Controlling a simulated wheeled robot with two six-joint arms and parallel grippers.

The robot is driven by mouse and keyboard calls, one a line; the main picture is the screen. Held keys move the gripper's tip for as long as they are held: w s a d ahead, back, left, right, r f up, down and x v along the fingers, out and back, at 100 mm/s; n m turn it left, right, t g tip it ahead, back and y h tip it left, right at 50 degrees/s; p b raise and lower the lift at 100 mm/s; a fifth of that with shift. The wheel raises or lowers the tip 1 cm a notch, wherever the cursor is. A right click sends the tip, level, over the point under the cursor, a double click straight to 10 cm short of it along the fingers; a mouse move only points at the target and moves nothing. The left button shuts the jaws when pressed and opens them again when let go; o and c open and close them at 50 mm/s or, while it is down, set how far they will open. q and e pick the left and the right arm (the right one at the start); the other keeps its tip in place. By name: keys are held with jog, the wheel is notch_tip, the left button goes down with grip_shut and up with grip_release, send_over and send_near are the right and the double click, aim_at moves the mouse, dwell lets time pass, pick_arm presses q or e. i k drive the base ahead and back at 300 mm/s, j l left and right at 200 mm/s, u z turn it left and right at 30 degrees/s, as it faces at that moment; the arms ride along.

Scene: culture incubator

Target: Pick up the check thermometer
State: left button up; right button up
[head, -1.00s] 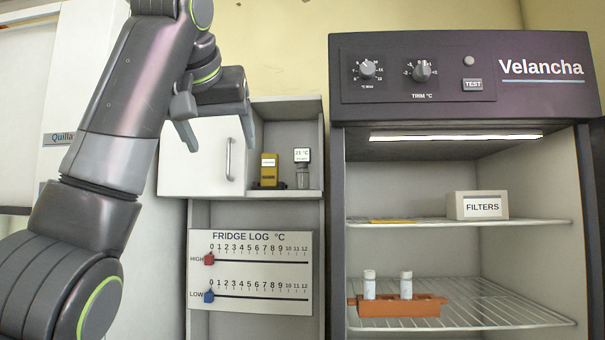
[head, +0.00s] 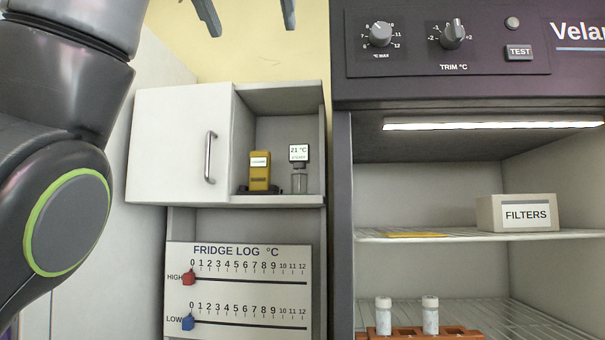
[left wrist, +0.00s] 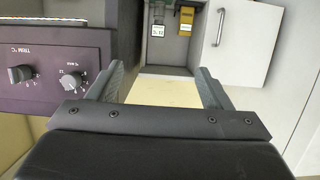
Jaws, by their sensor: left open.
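A small device with a white display reading 21 °C (head: 299,153), which looks like the check thermometer, stands upright in a clear glass holder in the open right part of the wall cabinet. In the left wrist view the display (left wrist: 157,31) appears upside down, beyond the fingertips. A yellow device (head: 260,170) on a dark base stands just left of it in the head view; its label is too small to read. My left gripper (head: 250,18) is open and empty, at the top of the head view, apart from both devices. Its open fingers (left wrist: 160,78) show in the left wrist view.
The cabinet's white door (head: 180,145) with a bar handle covers its left part. A fridge log board (head: 238,290) hangs below. The incubator (head: 342,200) stands to the right, with a filters box (head: 516,213) and an orange rack (head: 405,333) on its shelves.

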aim_at(299, 156)
jog(key=i+l, duration=0.15)
jog(key=i, duration=0.3)
jog(key=i+l, duration=0.1)
jog(key=i, duration=0.35)
